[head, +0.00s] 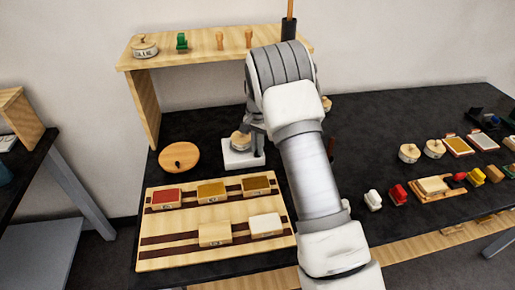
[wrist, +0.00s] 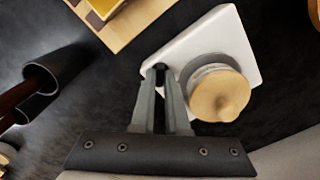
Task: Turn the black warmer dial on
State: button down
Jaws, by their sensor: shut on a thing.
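The white warmer block (head: 243,161) stands on the black table under my gripper (head: 256,132); it also shows in the wrist view (wrist: 234,40). A small grey pot with a round wooden lid (wrist: 220,96) sits on it. The black dial (wrist: 160,69) is at the block's corner, between my fingertips and mostly covered by them. My gripper (wrist: 161,77) is shut on the dial in the wrist view. The dial is hidden in the head view, and its turned position cannot be told.
A round wooden lid (head: 178,157) lies left of the warmer. A wooden board (head: 160,247) with several coloured blocks lies in front. A wooden shelf (head: 200,58) stands behind. A black holder with a brown stick (wrist: 42,82) stands near the gripper. Several small items lie right.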

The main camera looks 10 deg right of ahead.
jog(key=m, duration=0.4)
jog(key=shift+m, duration=0.3)
jog(key=m, duration=0.4)
jog(key=shift+m, duration=0.3)
jog(key=c, duration=0.9)
grip_release()
jog(key=shift+r, duration=0.1)
notch_tip(320, 180, up, 17)
jog(key=shift+r+p, duration=0.15)
jog(key=shift+p, duration=0.25)
